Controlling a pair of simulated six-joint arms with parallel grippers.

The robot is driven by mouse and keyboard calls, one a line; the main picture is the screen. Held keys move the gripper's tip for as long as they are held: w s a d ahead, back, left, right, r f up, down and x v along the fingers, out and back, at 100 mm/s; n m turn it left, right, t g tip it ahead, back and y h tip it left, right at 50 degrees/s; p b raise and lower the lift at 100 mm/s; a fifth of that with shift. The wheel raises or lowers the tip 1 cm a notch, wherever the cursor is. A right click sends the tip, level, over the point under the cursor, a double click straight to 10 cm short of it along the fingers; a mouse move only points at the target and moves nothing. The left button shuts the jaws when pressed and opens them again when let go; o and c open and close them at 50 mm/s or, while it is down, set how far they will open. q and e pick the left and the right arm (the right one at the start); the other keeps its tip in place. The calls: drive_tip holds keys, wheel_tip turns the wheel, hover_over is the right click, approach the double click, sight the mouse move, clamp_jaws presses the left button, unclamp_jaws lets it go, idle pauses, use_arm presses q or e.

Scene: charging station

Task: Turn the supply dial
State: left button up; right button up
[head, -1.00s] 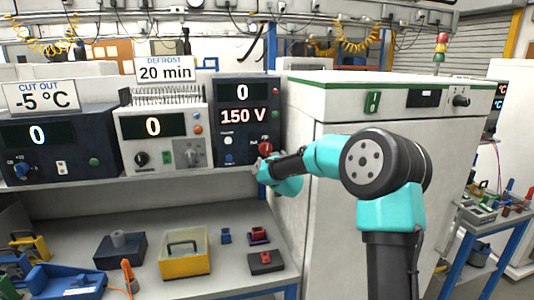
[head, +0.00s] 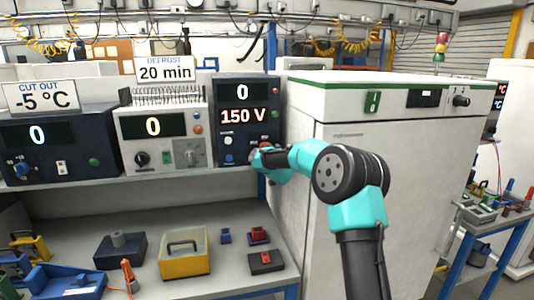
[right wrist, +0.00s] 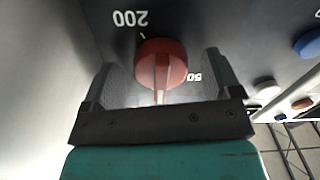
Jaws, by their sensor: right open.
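The supply dial is a red round knob (right wrist: 162,62) on the dark supply unit (head: 231,90), which has a 0 display and a 150 V label. In the right wrist view its pointer lies between the printed 200 and 50 marks, towards my gripper. My right gripper (right wrist: 160,80) is open, with one finger on each side of the dial; whether they touch it I cannot tell. In the head view the right gripper (head: 258,157) is at the unit's lower right corner and mostly hides the dial. My left gripper is not in view.
Left of the supply stand a white unit (head: 150,158) with a 20 min sign and a dark unit (head: 60,172) with a -5 °C sign. A large white cabinet (head: 340,150) stands close on the right. A yellow tray (head: 185,265) and small parts lie on the bench below.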

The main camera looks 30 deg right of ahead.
drive_tip(key=c, duration=0.9)
drive_tip(key=shift+c, duration=0.2)
drive_tip(key=m, duration=0.5)
drive_tip(key=shift+a+m, duration=0.1)
drive_tip(key=shift+m, duration=0.3)
drive_tip(key=o, duration=0.9)
drive_tip(key=shift+o, duration=0.2)
drive_tip(key=shift+s, duration=0.1)
drive_tip(key=v, duration=1.7)
